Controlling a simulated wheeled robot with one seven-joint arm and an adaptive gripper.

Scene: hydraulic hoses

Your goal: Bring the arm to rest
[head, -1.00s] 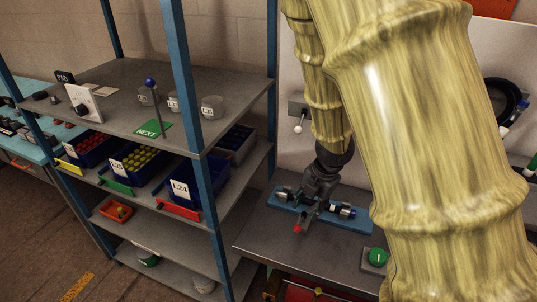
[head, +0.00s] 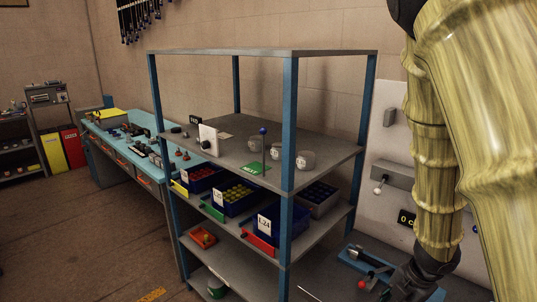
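My arm, with a yellow-green wood-like finish, hangs down the right side of the head view. My gripper (head: 398,288), dark grey, is at its lower end, low over the grey bench at the lower right. A blue fixture (head: 350,262) with dark and metallic parts lies on the bench just left of my gripper. A small red knob (head: 362,284) shows beside it. The fingers are small, dark and partly cut by the bottom edge, so whether they are open, shut or touching the fixture cannot be told.
A blue-posted shelf rack (head: 286,200) stands left of my arm, holding labelled bins (head: 268,228), grey cups (head: 306,160) and a blue-knobbed lever (head: 263,150). A turquoise bench (head: 105,130) runs behind it. The floor (head: 80,235) at left is clear.

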